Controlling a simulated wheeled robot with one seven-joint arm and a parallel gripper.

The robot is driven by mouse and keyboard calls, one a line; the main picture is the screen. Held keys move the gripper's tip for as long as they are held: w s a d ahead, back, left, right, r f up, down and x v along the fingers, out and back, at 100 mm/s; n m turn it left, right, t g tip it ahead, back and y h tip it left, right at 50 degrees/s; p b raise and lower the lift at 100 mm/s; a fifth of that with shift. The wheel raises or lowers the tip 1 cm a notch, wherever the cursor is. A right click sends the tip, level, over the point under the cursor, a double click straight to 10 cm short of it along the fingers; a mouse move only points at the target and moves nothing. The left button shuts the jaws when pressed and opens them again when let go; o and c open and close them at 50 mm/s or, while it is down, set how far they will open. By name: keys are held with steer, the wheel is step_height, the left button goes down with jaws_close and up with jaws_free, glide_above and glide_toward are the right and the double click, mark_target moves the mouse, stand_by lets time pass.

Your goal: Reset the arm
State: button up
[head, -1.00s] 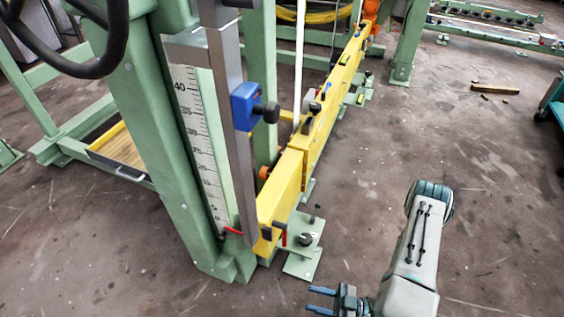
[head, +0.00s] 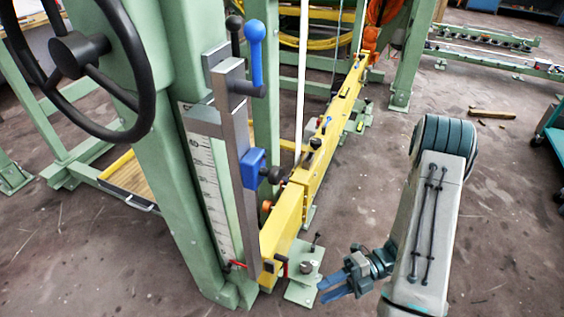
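My gripper (head: 335,287) shows at the lower middle of the head view, with blue fingers pointing left. The fingers are apart with nothing seen between them. It is in front of and to the right of the machine's green foot plate (head: 302,273), apart from it as far as I can tell. My grey arm (head: 425,225) rises on the right, bent at its dark ribbed elbow.
A green machine post (head: 165,170) with a black handwheel (head: 82,50), a scale and a blue-knobbed lever (head: 255,55) stands at the left. A yellow beam (head: 325,145) runs back from it. Open concrete floor lies right, with a wood piece (head: 492,114) on it.

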steer(key=d+r+n+t+h+p, duration=0.1)
steer(key=r+n+t+h+p, duration=0.3)
steer(key=r+n, duration=1.3)
steer(key=d+r+n+t+h+p, duration=0.2)
steer(key=r+n+t+h+p, duration=0.3)
steer(key=r+n+h+p, duration=0.6)
step_height(320, 180, up, 15)
steer(key=n+p, duration=0.3)
steer(key=n, duration=0.4)
steer(key=shift+w+d, duration=0.2)
steer(key=shift+w, duration=0.1)
steer(key=shift+a, duration=0.15)
